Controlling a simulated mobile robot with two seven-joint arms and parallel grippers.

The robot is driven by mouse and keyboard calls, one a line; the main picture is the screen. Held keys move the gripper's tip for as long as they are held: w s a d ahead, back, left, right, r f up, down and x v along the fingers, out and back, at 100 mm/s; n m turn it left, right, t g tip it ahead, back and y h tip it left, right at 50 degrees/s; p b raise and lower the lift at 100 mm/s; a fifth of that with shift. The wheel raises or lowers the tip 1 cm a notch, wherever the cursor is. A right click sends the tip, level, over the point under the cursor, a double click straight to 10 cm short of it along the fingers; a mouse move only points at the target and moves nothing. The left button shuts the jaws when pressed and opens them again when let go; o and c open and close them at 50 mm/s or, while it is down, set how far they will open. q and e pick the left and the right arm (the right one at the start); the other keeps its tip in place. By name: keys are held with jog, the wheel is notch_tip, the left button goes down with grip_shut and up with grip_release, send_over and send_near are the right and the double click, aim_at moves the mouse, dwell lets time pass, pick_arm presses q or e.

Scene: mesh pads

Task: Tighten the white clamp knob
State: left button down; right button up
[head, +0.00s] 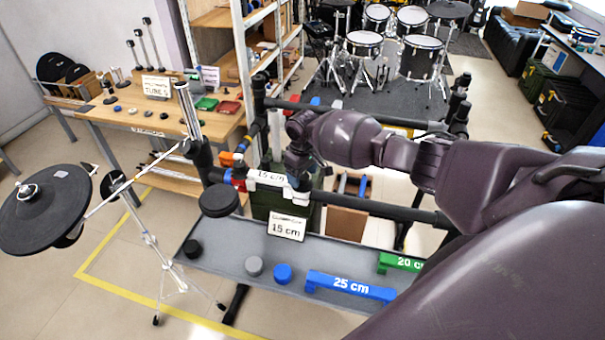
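My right arm reaches in from the right. Its gripper (297,172) points down at the black rack bar, at the right end of a white 15 cm gauge (268,179). The fingertips are small and dark here, so I cannot tell whether they are open or shut. I cannot make out a white clamp knob; it may be hidden by the gripper or the gauge. Coloured clamp parts sit on the rack left of the gripper: an orange one (226,159), a red one (240,172) and a blue one (241,147). My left gripper is not in view.
A grey tray table (222,251) holds a "15 cm" sign (286,228), a blue 25 cm gauge (350,286), a green 20 cm gauge (402,262) and round knobs. A black cymbal pad (40,222) stands at left. A wooden workbench (110,112) is behind.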

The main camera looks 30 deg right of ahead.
aim_at(302, 176)
notch_tip(302, 176, up, 11)
jog(key=shift+b, duration=0.35)
dwell(0.4)
jog(key=shift+f, duration=0.15)
